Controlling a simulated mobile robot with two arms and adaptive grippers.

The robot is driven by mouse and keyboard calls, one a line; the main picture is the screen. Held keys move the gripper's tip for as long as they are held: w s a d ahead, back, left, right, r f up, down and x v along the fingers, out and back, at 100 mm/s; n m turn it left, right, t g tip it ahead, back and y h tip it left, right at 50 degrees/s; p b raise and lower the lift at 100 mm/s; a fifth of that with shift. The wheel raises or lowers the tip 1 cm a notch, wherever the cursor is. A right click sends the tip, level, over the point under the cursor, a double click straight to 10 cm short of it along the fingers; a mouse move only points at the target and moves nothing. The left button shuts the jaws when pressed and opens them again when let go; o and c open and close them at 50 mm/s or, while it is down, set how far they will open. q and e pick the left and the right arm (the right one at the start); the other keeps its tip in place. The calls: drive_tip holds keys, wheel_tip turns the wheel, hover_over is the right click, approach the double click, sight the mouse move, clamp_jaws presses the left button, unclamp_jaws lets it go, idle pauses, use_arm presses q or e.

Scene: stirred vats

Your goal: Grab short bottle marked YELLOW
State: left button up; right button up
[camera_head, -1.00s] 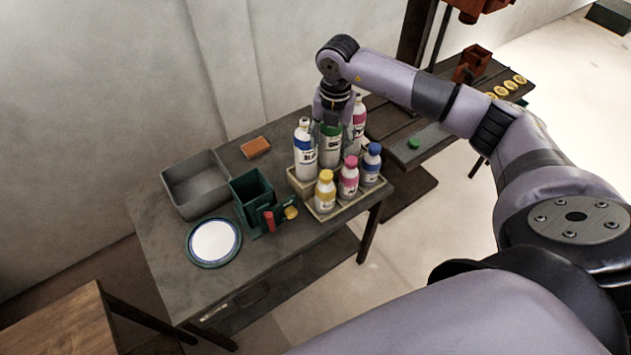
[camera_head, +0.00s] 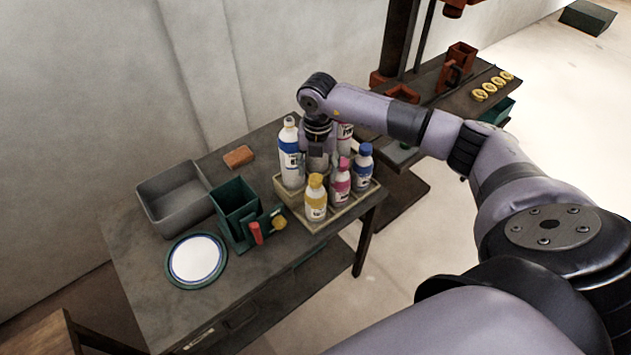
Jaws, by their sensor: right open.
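The short bottle with the yellow cap and yellow band (camera_head: 316,199) stands upright in the front left of the bottle tray (camera_head: 330,217). A short pink bottle (camera_head: 340,184) and a short blue bottle (camera_head: 363,167) stand to its right. Behind are a tall blue-banded bottle (camera_head: 290,155) and a tall pink-marked bottle (camera_head: 346,138). My right gripper (camera_head: 317,158) points down over the tray, behind the yellow bottle and between the tall bottles. It is open; its fingertips are partly hidden. The tall green bottle is mostly hidden by it. My left gripper is not in view.
Left of the tray stand a dark green bin (camera_head: 236,208), a grey open box (camera_head: 174,196), a white plate (camera_head: 197,260) and an orange block (camera_head: 239,156). A red item (camera_head: 256,233) lies before the bin. A second table with machinery stands behind right.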

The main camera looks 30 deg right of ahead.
sight(316, 178)
drive_tip(key=shift+f, duration=0.35)
drive_tip(key=f+b, duration=0.3)
drive_tip(key=shift+a+f, duration=0.25)
drive_tip(key=shift+f, duration=0.05)
drive_tip(key=shift+w+f, duration=0.15)
drive_tip(key=shift+f, duration=0.35)
drive_tip(key=shift+r, duration=0.1)
drive_tip(key=shift+c, duration=0.5)
clamp_jaws()
